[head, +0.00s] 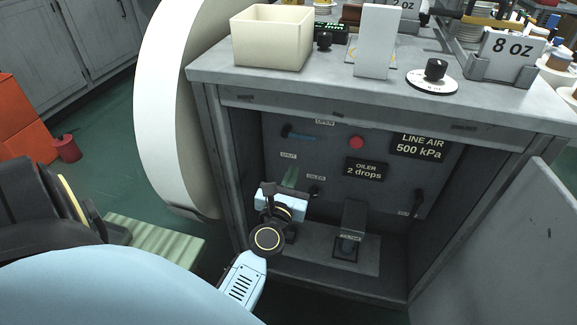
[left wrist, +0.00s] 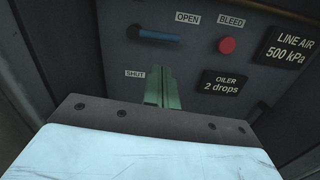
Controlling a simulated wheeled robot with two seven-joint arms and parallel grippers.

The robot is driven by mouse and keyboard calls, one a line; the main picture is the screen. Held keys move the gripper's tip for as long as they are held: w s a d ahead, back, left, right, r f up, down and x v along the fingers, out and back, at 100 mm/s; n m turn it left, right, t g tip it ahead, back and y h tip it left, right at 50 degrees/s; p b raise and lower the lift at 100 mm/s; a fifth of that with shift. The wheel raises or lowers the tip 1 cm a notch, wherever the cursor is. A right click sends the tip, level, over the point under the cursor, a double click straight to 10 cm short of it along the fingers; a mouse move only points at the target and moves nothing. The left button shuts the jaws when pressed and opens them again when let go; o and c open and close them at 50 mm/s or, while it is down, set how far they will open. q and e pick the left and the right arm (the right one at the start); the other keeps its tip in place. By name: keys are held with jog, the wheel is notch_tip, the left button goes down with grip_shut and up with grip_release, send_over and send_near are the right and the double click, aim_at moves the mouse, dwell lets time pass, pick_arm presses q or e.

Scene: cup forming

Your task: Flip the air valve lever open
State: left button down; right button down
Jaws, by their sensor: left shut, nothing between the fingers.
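The air valve lever is a blue handle (head: 301,136) on a dark pivot, mounted on the grey panel inside the open cabinet. In the left wrist view the lever (left wrist: 158,36) lies nearly level, its handle pointing right, below and left of the OPEN label (left wrist: 188,18). The SHUT label (left wrist: 135,73) is below the pivot. My left gripper (head: 290,177) has its green fingers together and empty, below the lever and apart from it in the picture. The fingers also show in the left wrist view (left wrist: 160,88), right of the SHUT label. My right gripper is out of view.
A red bleed button (head: 356,142) and an oiler sign (head: 365,169) are right of the lever. A pedal (head: 349,240) stands on the cabinet floor. The cabinet's side walls bound the opening; a cream box (head: 271,38) sits on top. A large white roll-like object (head: 165,110) stands left.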

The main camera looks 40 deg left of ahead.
pick_arm(q)
jog(key=shift+s+d, duration=0.1)
jog(key=shift+s, duration=0.1)
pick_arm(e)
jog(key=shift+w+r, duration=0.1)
pick_arm(q)
jog(key=shift+w+f, duration=0.1)
